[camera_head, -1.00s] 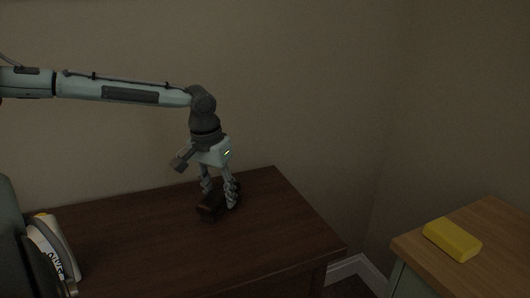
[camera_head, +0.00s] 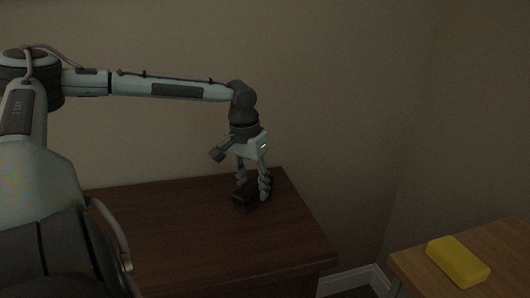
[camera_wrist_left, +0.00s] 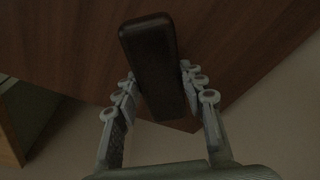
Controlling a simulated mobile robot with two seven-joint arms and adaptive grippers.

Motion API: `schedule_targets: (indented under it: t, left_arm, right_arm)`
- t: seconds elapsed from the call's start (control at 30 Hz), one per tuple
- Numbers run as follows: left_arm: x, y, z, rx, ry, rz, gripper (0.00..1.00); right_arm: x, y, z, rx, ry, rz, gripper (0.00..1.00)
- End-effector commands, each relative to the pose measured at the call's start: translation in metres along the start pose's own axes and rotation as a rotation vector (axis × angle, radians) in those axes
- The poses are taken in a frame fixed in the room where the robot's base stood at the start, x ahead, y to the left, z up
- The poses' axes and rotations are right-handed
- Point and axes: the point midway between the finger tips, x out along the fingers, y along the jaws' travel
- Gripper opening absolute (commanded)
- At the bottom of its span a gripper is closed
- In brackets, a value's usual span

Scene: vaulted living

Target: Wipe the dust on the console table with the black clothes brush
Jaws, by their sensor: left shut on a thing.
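The black clothes brush (camera_head: 241,203) is a dark block at the far right part of the dark brown console table (camera_head: 180,235). My left gripper (camera_head: 253,194) points down and is shut on the brush, at or just above the table top; I cannot tell if it touches. In the left wrist view the brush (camera_wrist_left: 150,60) stands between the fingers (camera_wrist_left: 160,100), with the wood grain of the table behind it. No dust can be made out in the dim light. My right gripper is not in view.
A lighter wooden table (camera_head: 500,255) at the lower right carries a yellow block (camera_head: 457,262). A gap with white skirting (camera_head: 352,281) separates it from the console table. The wall (camera_head: 330,90) stands close behind.

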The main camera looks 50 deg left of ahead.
Motion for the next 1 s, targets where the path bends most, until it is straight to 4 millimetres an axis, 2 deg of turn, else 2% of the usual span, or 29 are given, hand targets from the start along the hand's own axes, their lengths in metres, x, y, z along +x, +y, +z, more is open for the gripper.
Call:
schedule_targets:
  t: [0.1, 0.17, 0.23, 0.7, 1.0]
  left_arm:
    - [-0.004, -0.002, -0.002, -0.002, 0.001, 0.000, 0.09]
    - [-0.020, -0.002, -0.005, -0.002, 0.007, 0.000, 0.09]
    - [-0.027, -0.003, -0.005, -0.002, 0.002, 0.000, 0.09]
    - [-0.069, -0.009, -0.011, -0.004, 0.003, 0.000, 0.09]
    - [-0.082, -0.011, -0.012, -0.003, 0.000, -0.001, 0.09]
  right_arm:
    - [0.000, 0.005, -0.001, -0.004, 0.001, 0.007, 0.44]
    - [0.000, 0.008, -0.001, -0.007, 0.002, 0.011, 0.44]
    - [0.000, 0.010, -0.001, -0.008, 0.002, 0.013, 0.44]
    - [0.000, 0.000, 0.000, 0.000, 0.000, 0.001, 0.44]
    - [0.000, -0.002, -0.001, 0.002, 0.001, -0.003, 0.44]
